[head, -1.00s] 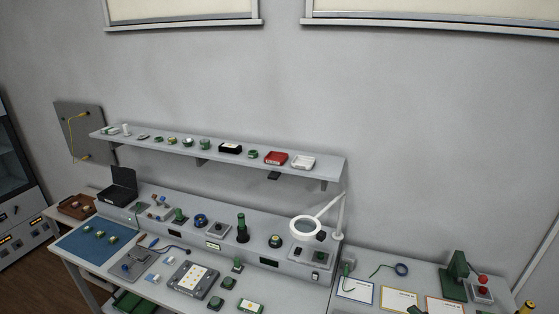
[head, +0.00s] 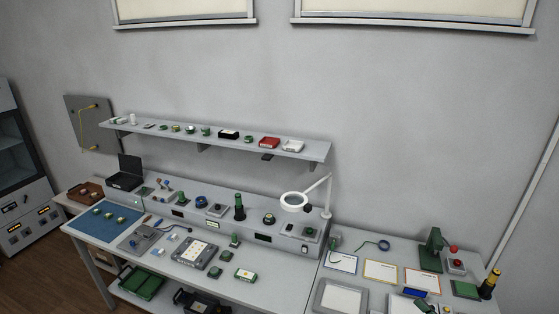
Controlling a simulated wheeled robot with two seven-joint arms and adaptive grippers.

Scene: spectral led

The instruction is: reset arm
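Neither of my arms nor either gripper shows in the head view. The view holds a grey workbench (head: 259,283) against a grey wall, with a raised grey ledge along its back. On the bench are a blue mat (head: 97,229) with small green parts, a grey plate with light pads (head: 195,253), and several small green blocks. A ring magnifier lamp (head: 294,201) stands at the ledge's right end. A black open box (head: 124,180) sits at its left end.
A wall shelf (head: 314,152) with small parts overhangs the bench. A second table at right holds bordered cards (head: 380,271), a green press (head: 431,249) and a black-and-yellow post (head: 489,284).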

